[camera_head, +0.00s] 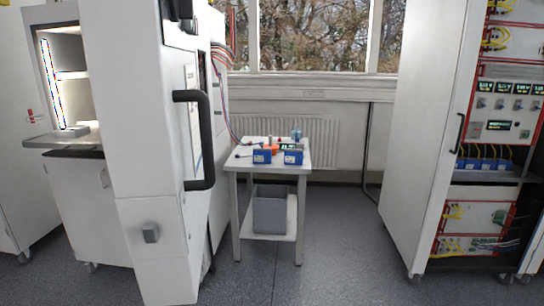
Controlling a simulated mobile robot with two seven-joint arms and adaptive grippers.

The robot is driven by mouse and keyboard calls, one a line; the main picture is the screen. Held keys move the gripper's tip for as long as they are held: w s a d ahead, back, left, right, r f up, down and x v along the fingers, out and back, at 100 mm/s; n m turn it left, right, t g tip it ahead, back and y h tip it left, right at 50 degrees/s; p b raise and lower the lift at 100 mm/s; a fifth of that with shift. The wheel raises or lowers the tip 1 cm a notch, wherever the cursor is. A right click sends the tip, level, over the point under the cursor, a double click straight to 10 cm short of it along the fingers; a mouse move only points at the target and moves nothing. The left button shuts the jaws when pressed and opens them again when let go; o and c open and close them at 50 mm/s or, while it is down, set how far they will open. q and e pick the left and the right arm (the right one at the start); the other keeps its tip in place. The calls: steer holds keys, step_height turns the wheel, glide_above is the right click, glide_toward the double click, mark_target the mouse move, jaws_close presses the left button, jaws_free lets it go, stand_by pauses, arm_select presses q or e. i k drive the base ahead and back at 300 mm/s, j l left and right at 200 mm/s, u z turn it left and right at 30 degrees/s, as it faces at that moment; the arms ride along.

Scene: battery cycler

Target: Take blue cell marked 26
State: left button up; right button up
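Two blue cells stand on a small white table in the middle of the room: a left blue cell (262,157) and a right blue cell (293,158). Both have pale labels facing me, too small to read. Several more blue cells (487,164) stand in a row on a shelf of the rack at the right. I cannot tell which cell is marked 26. Neither of my grippers shows in the head view.
The table (240,166) has small tools on top and a grey bin (270,211) on its lower shelf. A tall white cabinet with a black handle (208,140) stands at the left. An open rack door (425,120) stands at the right. The floor before the table is clear.

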mark_target(260, 156)
steer(key=i+l+u, duration=0.1)
steer(key=i+l, duration=0.35)
steer(key=i+l+u, duration=0.15)
steer(key=i+l, duration=0.25)
steer(key=i+l+u, duration=0.1)
steer(key=i+l, duration=0.3)
steer(key=l, duration=0.2)
